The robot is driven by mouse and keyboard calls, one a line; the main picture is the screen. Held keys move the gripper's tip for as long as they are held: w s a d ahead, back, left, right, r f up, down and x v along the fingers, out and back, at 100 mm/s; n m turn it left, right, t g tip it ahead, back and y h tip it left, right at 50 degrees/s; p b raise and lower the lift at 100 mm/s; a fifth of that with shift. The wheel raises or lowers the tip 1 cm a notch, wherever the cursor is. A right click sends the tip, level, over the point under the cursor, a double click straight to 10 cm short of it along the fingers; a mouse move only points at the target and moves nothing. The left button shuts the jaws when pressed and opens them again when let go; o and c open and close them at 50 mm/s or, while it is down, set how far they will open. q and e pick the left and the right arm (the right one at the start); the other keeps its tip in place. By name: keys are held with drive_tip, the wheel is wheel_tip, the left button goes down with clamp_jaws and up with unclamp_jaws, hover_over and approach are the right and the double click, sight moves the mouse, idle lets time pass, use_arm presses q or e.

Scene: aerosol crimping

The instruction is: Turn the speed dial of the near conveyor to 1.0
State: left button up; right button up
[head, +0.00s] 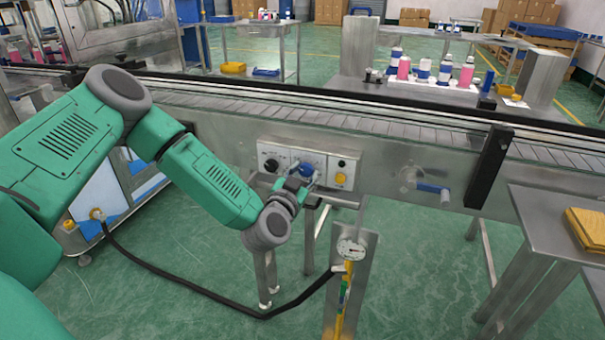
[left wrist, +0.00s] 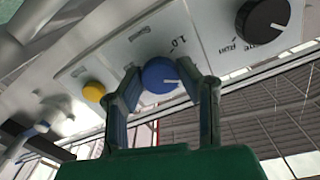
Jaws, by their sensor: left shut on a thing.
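The near conveyor (head: 210,128) carries a white control panel (head: 264,158) on its side. The blue speed dial (left wrist: 159,76) is on this panel, and it also shows small in the head view (head: 307,170). My left gripper (left wrist: 163,82) is shut on the blue dial, one finger on each side; it also shows in the head view (head: 300,182). A printed "1.0" stands just above the dial there. My right gripper is in neither view.
A black knob (left wrist: 262,20) and a yellow button (left wrist: 94,91) flank the dial on the panel. A blue-handled crank (head: 432,188) sits to the right on the conveyor side. A post with a gauge (head: 351,248) stands below the panel, near my left wrist.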

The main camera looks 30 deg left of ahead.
use_arm(q)
drive_tip(key=shift+d+r+n, duration=0.1)
drive_tip(key=shift+d+n, duration=0.1)
drive_tip(key=shift+n, duration=0.1)
drive_tip(key=n, duration=0.2)
drive_tip(key=shift+a+n, duration=0.1)
drive_tip(key=shift+n, duration=0.3)
drive_tip(key=n, duration=0.2)
drive_tip(key=shift+n+b, duration=0.3)
drive_tip(key=shift+n, duration=0.1)
drive_tip(key=n+b, duration=0.1)
drive_tip(key=n, duration=0.5)
drive_tip(key=shift+a, duration=0.15)
drive_tip(key=shift+b, duration=0.3)
drive_tip(key=o, duration=1.1)
drive_tip(key=shift+o, duration=0.2)
drive_tip(key=shift+a, duration=0.1)
drive_tip(key=shift+s, duration=0.1)
